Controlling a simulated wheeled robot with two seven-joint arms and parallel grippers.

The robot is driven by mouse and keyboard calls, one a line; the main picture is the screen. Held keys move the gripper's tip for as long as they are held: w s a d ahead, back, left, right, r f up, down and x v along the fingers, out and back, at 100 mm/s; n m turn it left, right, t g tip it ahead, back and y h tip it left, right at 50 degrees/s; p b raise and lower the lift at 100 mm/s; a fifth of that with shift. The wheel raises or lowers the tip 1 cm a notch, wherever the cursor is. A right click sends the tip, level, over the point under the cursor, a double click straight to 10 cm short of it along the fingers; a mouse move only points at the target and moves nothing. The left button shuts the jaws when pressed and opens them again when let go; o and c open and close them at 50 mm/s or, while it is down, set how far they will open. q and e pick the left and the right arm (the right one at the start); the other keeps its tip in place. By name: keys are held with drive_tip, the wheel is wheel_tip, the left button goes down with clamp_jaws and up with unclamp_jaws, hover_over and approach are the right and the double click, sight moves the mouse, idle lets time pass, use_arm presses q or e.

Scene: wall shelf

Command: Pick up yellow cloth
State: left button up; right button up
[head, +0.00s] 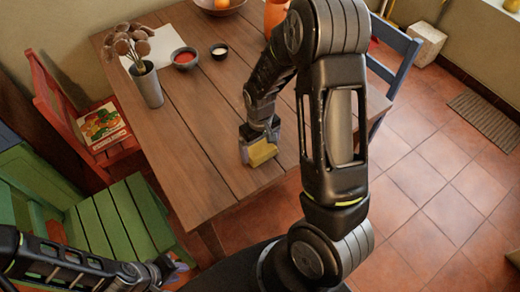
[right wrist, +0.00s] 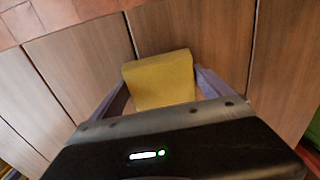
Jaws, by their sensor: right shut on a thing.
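The yellow cloth (head: 262,153) is a folded, block-like piece at the near part of the wooden table. It also shows in the right wrist view (right wrist: 160,79), between the two purple-grey fingers. My right gripper (head: 258,158) is shut on the cloth, with one finger on each side of it; the fingers show in the right wrist view (right wrist: 164,90) too. I cannot tell whether the cloth touches the table or is just above it. My left gripper (head: 184,265) is low at the left, away from the table; its fingers are small and partly unclear.
The table's middle is clear.

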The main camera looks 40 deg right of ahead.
sight(260, 147)
drive_tip(key=shift+c, duration=1.1)
drive_tip(key=shift+r, duration=0.15)
wheel_tip(260, 147, up, 10)
drive_tip(key=shift+f+b, duration=0.1)
drive_tip(key=shift+b, duration=0.25)
